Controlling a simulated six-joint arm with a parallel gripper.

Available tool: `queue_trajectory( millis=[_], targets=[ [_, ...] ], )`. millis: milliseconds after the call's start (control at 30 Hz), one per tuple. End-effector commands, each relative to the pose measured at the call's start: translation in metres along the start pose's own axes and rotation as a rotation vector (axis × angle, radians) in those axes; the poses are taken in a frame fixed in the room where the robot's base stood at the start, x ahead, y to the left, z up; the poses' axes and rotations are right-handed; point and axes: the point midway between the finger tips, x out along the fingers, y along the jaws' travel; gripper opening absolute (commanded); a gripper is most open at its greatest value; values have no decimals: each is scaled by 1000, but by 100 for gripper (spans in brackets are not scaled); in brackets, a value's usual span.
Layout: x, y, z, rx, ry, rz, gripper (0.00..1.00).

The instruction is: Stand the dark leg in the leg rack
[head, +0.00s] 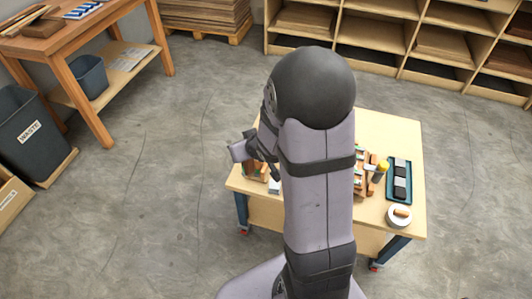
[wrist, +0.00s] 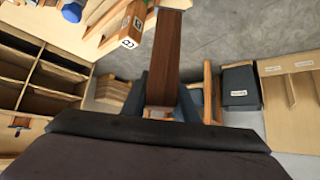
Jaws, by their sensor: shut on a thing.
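In the head view my gripper (head: 258,148) is to the left of my arm, above the table's left edge, and I cannot make out the leg there. A wooden piece (head: 254,172) stands on the table's left corner below it. I cannot tell whether this is the leg rack. My arm hides the middle of the table.
Open floor lies left of the table.

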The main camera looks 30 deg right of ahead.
Motion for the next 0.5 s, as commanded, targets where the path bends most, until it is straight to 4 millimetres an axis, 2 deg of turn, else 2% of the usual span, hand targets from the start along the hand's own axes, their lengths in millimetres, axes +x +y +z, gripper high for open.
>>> queue_trajectory(
  millis=[500],
  targets=[
    [24,5,-45,-58,2,-56,0]
  ],
)
